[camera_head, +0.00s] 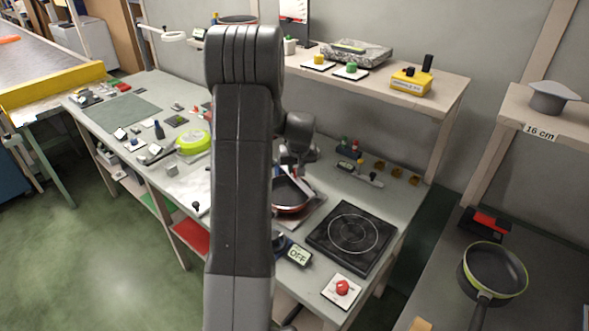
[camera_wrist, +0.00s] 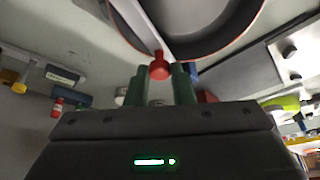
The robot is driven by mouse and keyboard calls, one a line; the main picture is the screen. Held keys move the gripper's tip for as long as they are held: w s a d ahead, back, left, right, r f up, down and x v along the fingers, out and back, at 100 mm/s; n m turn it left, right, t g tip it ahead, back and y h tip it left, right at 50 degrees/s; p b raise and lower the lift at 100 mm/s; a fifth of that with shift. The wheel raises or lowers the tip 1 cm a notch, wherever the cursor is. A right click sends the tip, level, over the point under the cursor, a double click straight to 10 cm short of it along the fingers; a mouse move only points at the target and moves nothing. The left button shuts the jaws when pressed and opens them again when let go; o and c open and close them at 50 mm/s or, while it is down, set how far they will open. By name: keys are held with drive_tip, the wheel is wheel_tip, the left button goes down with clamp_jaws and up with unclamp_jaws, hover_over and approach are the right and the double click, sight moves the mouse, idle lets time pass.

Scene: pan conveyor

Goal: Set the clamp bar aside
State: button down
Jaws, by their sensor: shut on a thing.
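My gripper (camera_wrist: 159,80) shows in the wrist view with its two green fingers closed around the red knob of the clamp bar (camera_wrist: 159,66). A pale grey strip that looks like the bar itself runs from the knob up and left, across the near edge of the pan (camera_wrist: 205,42). I cannot tell whether the bar touches the pan. In the head view my own arm hides most of the gripper and the bar. The red-sided pan (camera_head: 291,208) shows just right of my arm, on the bench.
A black hotplate (camera_head: 348,238) lies right of the pan, with an OFF display (camera_head: 298,255) and a red button (camera_head: 342,287) in front. A raised shelf (camera_head: 440,85) stands behind. A lime-rimmed pan (camera_head: 494,270) sits on the right-hand bench. Small items crowd the left bench.

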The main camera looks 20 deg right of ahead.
drive_tip(key=d+n+b, duration=0.2)
drive_tip(key=shift+w+d+f+n+y+b, duration=0.2)
drive_tip(key=shift+w+d+n+y+b, duration=0.1)
drive_tip(key=shift+w+y+b, duration=0.1)
drive_tip(key=w+d+n+y+b, duration=0.1)
drive_tip(key=w+d+n+y, duration=0.1)
drive_tip(key=w+d+n, duration=0.2)
drive_tip(key=shift+w+d+r+n+g+y+b, duration=0.25)
drive_tip(key=shift+d+n+g+y+b, duration=0.15)
drive_tip(key=shift+n, duration=1.4)
drive_tip(key=c, duration=1.3)
unclamp_jaws()
